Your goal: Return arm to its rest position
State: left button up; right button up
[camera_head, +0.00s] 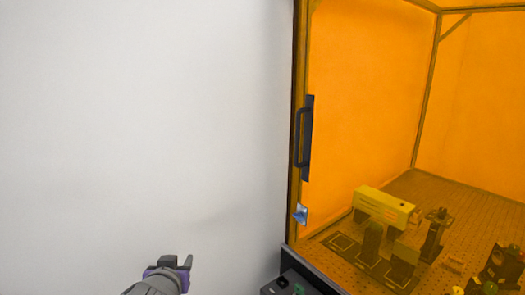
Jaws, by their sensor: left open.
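My left gripper (177,263) shows at the bottom of the head view, left of the centre. It is open and empty, with its fingers pointing up in front of the bare white wall. It is apart from the orange enclosure on the right. My right gripper is not in the frame.
An orange see-through enclosure (360,90) with a black door handle (304,138) fills the right side. Inside, a yellow box-shaped device (384,205) and dark mounts stand on a perforated board (470,205). A dark box with a green button (290,284) sits at the bottom. The white wall (140,120) is clear.

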pick_arm(q)
jog(key=s+d+f+g+h, duration=0.1)
jog(key=s+f+g, duration=0.6)
jog(key=s+f, duration=1.6)
jog(key=shift+d+m+h, duration=0.25)
jog(key=shift+m+h, duration=0.15)
